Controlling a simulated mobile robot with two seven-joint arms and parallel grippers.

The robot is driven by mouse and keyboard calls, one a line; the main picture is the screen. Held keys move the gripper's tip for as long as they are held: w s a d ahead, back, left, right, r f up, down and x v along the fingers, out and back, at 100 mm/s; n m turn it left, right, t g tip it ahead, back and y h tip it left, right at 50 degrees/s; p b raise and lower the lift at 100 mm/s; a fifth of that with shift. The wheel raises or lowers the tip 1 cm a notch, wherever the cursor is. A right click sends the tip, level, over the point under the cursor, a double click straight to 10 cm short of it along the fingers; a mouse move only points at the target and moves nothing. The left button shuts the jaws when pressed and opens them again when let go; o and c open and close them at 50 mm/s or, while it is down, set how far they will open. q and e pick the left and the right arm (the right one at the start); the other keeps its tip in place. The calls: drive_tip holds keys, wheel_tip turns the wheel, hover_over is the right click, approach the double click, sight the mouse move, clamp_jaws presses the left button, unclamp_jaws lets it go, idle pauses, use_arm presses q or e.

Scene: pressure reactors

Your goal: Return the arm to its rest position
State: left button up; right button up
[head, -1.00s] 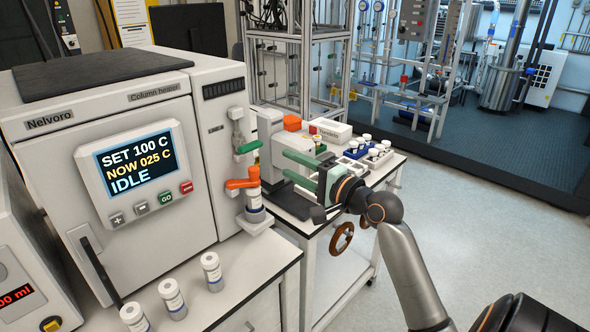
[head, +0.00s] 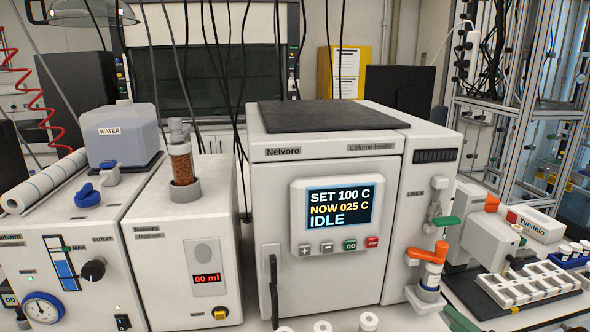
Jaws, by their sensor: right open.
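Most of the right arm is cut off by the frame. My left gripper and arm are not in view.
The column heater (head: 330,250) reads SET 100 C, NOW 025 C, IDLE. Left of it stand a dosing unit (head: 190,260) and a water bottle (head: 130,130). A white vial rack (head: 520,285) lies at right. Several vials show at the bottom edge.

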drive_tip(key=s+a+f+n+g, duration=0.2)
drive_tip(key=s+a+f+n, duration=0.25)
drive_tip(key=f, duration=0.45)
drive_tip(key=s+a+f+n+g, duration=0.1)
drive_tip(key=s+a+f+n, duration=0.3)
drive_tip(key=f, duration=0.4)
drive_tip(key=s+a+f+n+g+y, duration=0.1)
drive_tip(key=s+a+f+n+g, duration=0.1)
drive_tip(key=s+a+f+n, duration=0.4)
drive_tip(key=s+a+f, duration=0.2)
drive_tip(key=s+a, duration=0.3)
drive_tip(key=shift+s+f+g+y, duration=0.25)
drive_tip(key=shift+s+g+y, duration=0.05)
drive_tip(key=shift+s, duration=0.05)
